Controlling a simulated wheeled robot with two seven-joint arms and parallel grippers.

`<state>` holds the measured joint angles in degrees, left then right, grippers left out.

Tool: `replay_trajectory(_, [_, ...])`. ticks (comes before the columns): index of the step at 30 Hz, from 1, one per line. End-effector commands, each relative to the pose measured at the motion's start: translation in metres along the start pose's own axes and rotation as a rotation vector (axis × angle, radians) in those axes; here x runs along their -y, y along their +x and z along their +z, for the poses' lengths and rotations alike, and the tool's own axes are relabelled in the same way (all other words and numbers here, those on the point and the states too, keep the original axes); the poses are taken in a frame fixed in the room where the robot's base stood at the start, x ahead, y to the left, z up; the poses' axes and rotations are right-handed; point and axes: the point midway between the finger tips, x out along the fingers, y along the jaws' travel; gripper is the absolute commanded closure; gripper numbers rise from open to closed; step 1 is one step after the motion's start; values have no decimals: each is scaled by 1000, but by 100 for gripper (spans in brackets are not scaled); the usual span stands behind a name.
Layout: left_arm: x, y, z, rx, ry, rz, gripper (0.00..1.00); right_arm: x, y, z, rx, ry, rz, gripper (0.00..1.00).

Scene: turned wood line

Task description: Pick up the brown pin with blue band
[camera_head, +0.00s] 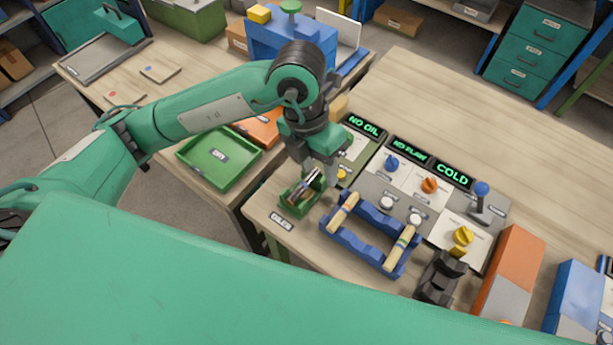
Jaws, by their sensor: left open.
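My left gripper (317,176) points down, open, over a small green box (289,204) at the table's near left corner. Several slim brown and dark pieces (303,189) lie in the box, partly hidden by the gripper; I cannot tell whether one has a blue band. Whether the fingers touch any piece is unclear. A blue rack (357,248) right of the box holds two light wooden pins. The left pin (343,212) lies across one end, and the right pin (401,248) lies across the other, with small coloured bands. My right gripper is not visible.
A grey control panel (376,183) with knobs and lit signs stands behind the rack. A dark fixture (440,276) stands to its right, beside an orange-and-grey block (510,270). A green tray (219,158) sits left of the gripper. The far tabletop (450,110) is clear.

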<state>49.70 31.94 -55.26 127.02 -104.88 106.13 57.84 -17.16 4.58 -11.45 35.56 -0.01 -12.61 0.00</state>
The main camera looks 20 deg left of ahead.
Motion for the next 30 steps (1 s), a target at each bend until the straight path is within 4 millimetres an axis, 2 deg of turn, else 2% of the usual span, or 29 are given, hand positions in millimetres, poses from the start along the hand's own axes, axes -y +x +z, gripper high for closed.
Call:
replay_trajectory(1, [-15,-5,2,7,-22,78,55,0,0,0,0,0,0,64])
replay_trajectory(3, [-30,-10,3,10,-48,157,55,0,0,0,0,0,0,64])
replay_trajectory(8, [-44,-12,3,12,-75,230,55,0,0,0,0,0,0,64])
replay_trajectory(14, [-48,10,2,7,-76,229,55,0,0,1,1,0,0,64])
replay_trajectory(22, [-59,56,3,8,-75,229,55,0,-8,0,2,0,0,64])
replay_trajectory(30, [-64,74,4,8,-74,228,55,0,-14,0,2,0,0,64])
